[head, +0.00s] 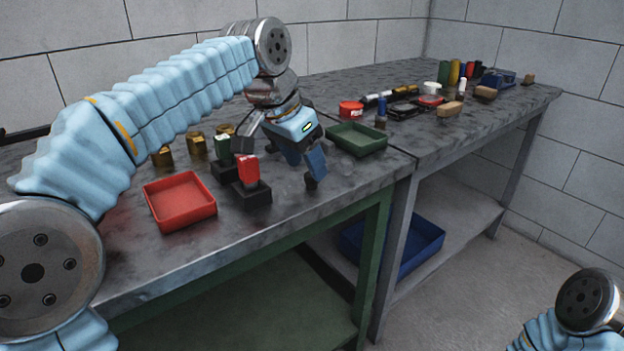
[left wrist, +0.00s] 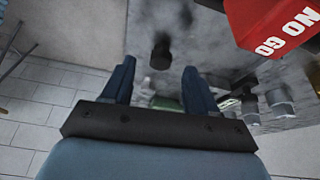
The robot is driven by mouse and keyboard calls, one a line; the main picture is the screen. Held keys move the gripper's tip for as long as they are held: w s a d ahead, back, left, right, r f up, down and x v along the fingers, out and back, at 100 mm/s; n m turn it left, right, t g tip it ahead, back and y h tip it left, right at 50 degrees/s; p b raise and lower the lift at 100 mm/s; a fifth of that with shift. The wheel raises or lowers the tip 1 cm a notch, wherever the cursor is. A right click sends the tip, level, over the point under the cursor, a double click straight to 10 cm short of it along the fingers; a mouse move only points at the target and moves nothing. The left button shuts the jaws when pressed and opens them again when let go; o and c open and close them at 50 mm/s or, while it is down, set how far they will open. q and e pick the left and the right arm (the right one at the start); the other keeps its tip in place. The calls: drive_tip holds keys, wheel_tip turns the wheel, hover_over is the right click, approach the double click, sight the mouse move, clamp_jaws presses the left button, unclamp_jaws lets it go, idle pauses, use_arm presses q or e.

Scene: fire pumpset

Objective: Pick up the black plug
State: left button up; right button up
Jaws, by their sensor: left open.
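In the left wrist view a small dark plug-like piece (left wrist: 160,50) shows on the grey table, ahead of and between my fingers. It appears to be the black plug; its lower part blurs into a dark shadow. My left gripper (left wrist: 157,80) is open, with its two blue fingers apart and nothing held between them. In the head view the left gripper (head: 301,170) hangs low over the near table, right of the red block. I cannot clearly make out the plug there, near the gripper. My right gripper is out of view.
A green tray (head: 357,138) is right.

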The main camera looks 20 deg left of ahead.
sight(309, 175)
use_arm(q)
drive_tip(key=x, duration=0.3)
drive_tip(key=shift+w, duration=0.15)
clamp_jaws()
drive_tip(key=shift+r, duration=0.1)
